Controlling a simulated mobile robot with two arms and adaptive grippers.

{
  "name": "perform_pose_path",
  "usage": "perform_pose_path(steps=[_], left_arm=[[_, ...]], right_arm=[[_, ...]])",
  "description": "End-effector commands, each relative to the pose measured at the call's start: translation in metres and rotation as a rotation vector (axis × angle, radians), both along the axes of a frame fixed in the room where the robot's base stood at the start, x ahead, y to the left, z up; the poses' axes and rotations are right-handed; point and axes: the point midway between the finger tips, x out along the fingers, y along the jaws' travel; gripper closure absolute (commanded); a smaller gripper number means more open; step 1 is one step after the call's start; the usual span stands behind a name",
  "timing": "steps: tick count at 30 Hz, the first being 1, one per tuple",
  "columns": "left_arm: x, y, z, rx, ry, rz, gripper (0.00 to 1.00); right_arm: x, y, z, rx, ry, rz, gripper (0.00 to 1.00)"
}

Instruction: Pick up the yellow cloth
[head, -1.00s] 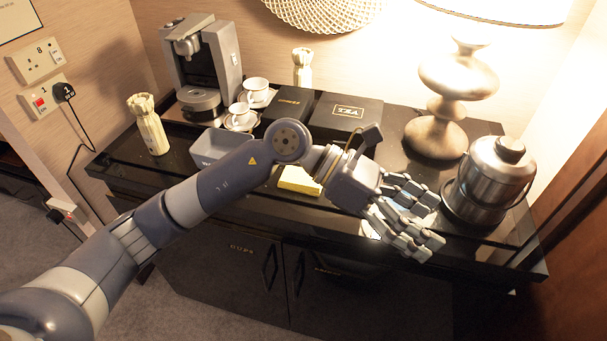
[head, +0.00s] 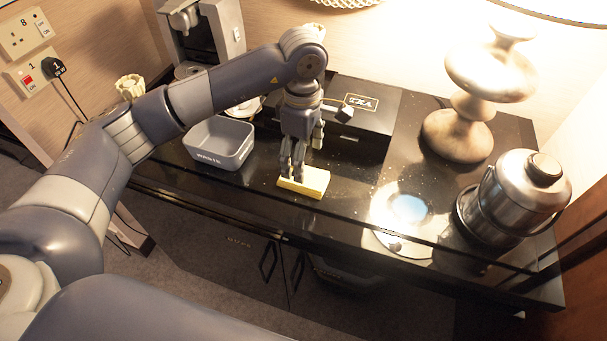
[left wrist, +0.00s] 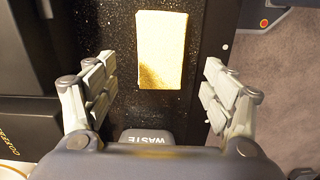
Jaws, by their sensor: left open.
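The yellow cloth (head: 305,182) is a folded rectangular block lying on the black counter, near its front edge. In the left wrist view the cloth (left wrist: 162,48) lies ahead of the fingers, centred between them and apart from both. My left gripper (head: 293,172) points down at the cloth in the head view, with its fingertips overlapping the cloth's left part. In the left wrist view the left gripper (left wrist: 158,95) is open, its fingers spread wide with nothing between them. Whether a fingertip touches the cloth cannot be told. My right gripper is not in view.
A grey waste bin (head: 220,142) stands left of the cloth. A black tea box (head: 352,112) is behind it. A steel ice bucket (head: 512,195) and a lamp (head: 460,130) stand to the right.

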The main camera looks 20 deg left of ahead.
Motion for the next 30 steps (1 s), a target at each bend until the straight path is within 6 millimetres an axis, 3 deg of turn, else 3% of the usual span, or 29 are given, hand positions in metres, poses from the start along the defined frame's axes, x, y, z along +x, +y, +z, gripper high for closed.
perform_pose_path(steps=[5,12,21,23,27,30], left_arm=[[-0.002,0.001,-0.013,-0.001,0.004,0.000,0.23],[-0.004,0.002,-0.047,-0.001,0.004,0.000,0.23],[-0.003,0.002,-0.055,-0.002,-0.001,0.000,0.23],[-0.003,0.002,-0.055,-0.002,-0.001,0.000,0.32],[-0.003,0.002,-0.055,-0.002,-0.001,0.000,0.64],[-0.003,0.002,-0.055,-0.002,-0.001,0.000,0.65]], right_arm=[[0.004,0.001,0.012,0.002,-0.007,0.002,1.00],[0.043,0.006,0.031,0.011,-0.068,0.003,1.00],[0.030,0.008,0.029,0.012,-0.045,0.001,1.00],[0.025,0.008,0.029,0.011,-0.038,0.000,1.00],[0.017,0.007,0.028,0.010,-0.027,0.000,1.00],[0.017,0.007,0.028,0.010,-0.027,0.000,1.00]])
